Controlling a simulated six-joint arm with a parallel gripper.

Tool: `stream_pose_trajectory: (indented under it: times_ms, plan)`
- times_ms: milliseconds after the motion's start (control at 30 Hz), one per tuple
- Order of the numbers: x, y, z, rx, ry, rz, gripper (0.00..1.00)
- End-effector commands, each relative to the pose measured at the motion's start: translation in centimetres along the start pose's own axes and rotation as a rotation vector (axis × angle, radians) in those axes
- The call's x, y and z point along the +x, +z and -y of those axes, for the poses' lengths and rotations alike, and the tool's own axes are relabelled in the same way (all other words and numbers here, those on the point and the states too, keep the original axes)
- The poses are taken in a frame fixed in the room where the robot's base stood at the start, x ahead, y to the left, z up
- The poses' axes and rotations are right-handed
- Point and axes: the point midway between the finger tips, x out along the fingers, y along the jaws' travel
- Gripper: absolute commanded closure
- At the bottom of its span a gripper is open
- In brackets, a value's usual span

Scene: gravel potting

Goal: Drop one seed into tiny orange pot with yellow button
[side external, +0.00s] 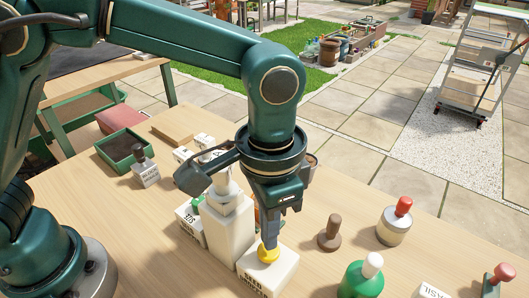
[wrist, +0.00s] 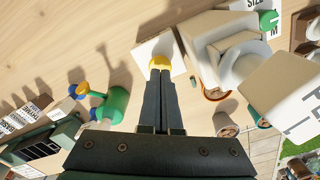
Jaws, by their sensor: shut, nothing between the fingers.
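The yellow button (side external: 268,254) sits on a white block (side external: 285,268) whose label begins with "SEED". It also shows in the wrist view (wrist: 160,61), just ahead of my fingertips. My gripper (side external: 270,240) points down, its two fingers together and empty. The fingertips are right at the button's top and look to be touching it; how far it is pressed I cannot tell. A tall white dispenser (side external: 231,235) stands just left of the block. In the wrist view a small orange-rimmed pot (wrist: 214,94) shows partly beside the dispenser. Its inside is hidden, and no seed is visible.
A green tray (side external: 105,155) and a labelled stamp (side external: 146,172) are at the back left. Bare wood lies between these.

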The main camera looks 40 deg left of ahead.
Motion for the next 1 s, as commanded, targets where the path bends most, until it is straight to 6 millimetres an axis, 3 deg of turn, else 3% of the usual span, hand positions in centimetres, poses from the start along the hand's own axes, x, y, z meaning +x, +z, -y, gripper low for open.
stream_pose_trajectory:
  times_ms: [1000]
  plan:
    - [2.7,0.0,0.0,0.0,0.0,0.002,1.0]
